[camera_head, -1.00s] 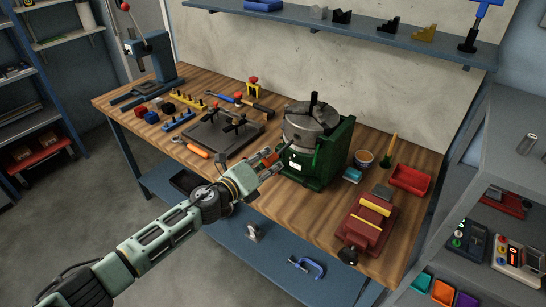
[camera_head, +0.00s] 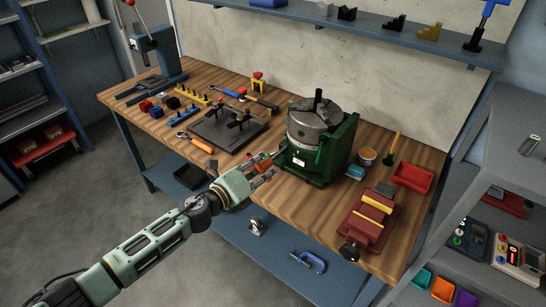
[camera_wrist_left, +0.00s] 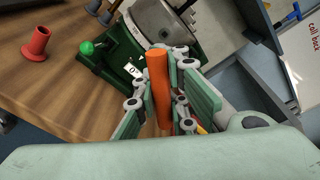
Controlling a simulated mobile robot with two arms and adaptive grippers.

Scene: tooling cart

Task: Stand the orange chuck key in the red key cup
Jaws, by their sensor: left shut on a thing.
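The key's far end is hidden by the fingers. The red key cup (camera_wrist_left: 37,43) stands upright on the wood, left of the green stand in the left wrist view, apart from the gripper. In the head view I cannot clearly make out the cup. My right gripper is not in view.
The green stand (camera_head: 325,160) with its grey chuck (camera_head: 313,125) is close to the gripper. A dark plate with clamps (camera_head: 225,132) and an orange-handled tool (camera_head: 202,145) lie to the left. A red vise (camera_head: 368,220) and red tray (camera_head: 413,178) are to the right.

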